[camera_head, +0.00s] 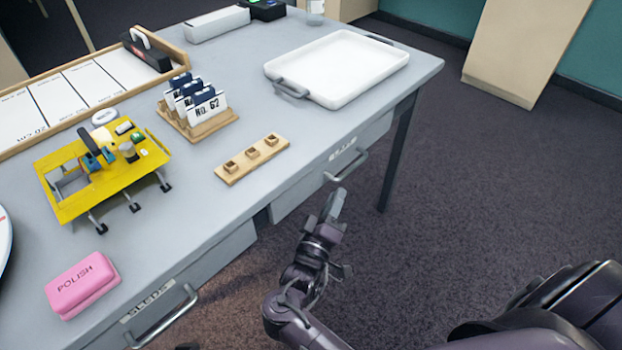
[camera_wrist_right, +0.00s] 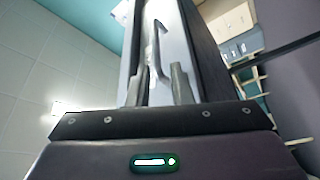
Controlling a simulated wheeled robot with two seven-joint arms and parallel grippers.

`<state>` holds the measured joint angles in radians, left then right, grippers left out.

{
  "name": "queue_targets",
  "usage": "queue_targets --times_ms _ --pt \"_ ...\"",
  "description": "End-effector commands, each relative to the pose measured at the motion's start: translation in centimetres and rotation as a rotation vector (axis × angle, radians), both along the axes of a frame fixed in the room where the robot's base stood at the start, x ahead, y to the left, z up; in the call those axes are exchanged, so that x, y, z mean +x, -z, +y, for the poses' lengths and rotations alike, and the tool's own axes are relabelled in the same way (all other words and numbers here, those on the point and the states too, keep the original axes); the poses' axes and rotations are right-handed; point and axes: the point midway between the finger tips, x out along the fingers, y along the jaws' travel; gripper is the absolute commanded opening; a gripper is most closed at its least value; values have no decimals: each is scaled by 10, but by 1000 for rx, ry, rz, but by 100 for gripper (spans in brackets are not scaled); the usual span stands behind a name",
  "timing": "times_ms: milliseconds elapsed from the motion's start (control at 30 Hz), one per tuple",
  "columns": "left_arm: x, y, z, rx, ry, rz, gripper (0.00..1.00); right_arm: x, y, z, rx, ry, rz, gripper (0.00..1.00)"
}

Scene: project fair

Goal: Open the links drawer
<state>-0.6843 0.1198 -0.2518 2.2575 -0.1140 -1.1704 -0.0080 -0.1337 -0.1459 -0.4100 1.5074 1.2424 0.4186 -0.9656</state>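The table has two drawers in its front side. The far drawer (camera_head: 318,179) has a bar handle (camera_head: 346,165) and a small label too blurred to read surely. My left gripper is not in view.
On the table are a white tray (camera_head: 338,62), a wooden block with sockets (camera_head: 252,158), a card rack (camera_head: 199,117), a yellow stand (camera_head: 105,170) and a pink polish box (camera_head: 82,284). Dark carpet (camera_head: 480,190) is free right of the table. A table leg (camera_head: 397,150) stands near the gripper.

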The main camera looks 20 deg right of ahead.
Motion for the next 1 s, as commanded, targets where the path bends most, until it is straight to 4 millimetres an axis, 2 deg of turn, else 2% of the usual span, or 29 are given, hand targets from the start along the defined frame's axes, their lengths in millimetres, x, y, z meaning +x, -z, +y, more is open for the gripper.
queue_targets --times_ms 167,400,600,933,1000 --pt "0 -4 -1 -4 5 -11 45 5 -7 -10 -13 20 -9 20" --pt "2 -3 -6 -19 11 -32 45 31 -14 -38 -11 18 -10 20" --pt "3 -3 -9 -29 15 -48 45 46 -18 -54 -10 16 -7 20" --pt "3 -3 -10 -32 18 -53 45 49 -19 -58 -9 15 -5 20" --pt "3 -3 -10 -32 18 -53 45 49 -19 -58 -9 15 -5 13"
